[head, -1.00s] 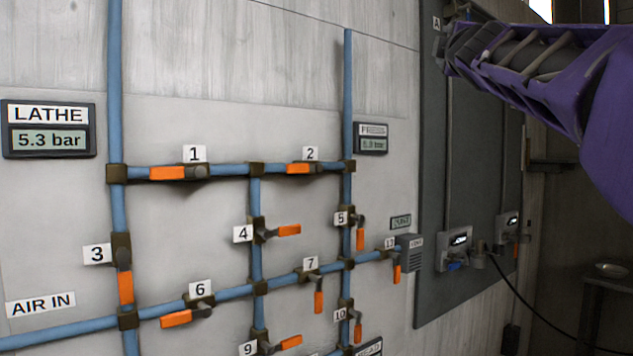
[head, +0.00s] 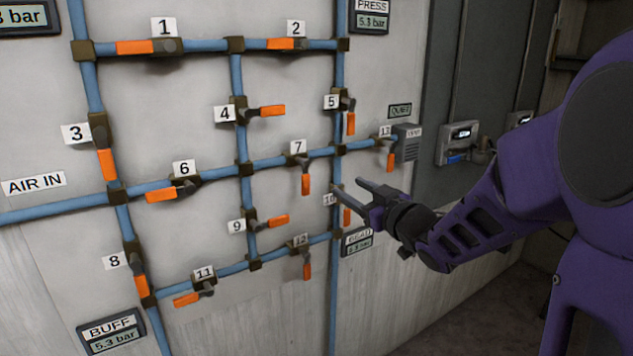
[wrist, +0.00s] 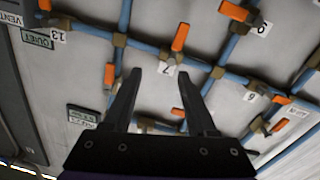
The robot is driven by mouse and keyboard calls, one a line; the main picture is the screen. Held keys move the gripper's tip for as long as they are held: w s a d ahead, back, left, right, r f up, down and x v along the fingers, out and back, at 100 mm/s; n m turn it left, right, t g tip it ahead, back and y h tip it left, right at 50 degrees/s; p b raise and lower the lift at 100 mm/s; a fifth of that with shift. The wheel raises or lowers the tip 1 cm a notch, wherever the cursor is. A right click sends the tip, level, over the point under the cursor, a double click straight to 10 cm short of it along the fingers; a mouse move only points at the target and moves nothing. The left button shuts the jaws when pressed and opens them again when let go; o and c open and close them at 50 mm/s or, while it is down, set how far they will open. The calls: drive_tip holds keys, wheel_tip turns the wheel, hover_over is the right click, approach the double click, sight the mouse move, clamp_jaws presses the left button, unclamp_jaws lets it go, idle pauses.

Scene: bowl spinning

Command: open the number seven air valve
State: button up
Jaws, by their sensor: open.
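Valve 7 has a white number label (head: 298,147) above a sloping blue pipe. Its orange handle (head: 305,184) hangs down, across the pipe's line. In the wrist view the handle (wrist: 180,37) shows beyond the fingertips, beside the 7 label (wrist: 168,70). My gripper (head: 346,184) is open and empty, to the right of the valve 7 handle in the head view, near valve 10. Its two fingers (wrist: 160,74) point toward the panel in the wrist view. They appear apart from the handle. The exact depth gap to the wall cannot be told.
Valve 10 (head: 347,216) is close to my fingers and partly hidden by them. Valve 13 (head: 390,161) and valve 5 (head: 351,123) are nearby, with valve 12 (head: 307,268) below. Blue pipes cross the wall. A grey box (head: 459,143) is at right.

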sight(307, 184)
drive_tip(key=s+f+m, duration=0.2)
drive_tip(key=s+f, duration=0.1)
drive_tip(key=shift+y, duration=0.4)
drive_tip(key=x, duration=1.7)
drive_tip(key=shift+a+f+b, duration=0.3)
drive_tip(key=shift+a+b, duration=0.1)
drive_tip(key=shift+a, duration=0.15)
clamp_jaws()
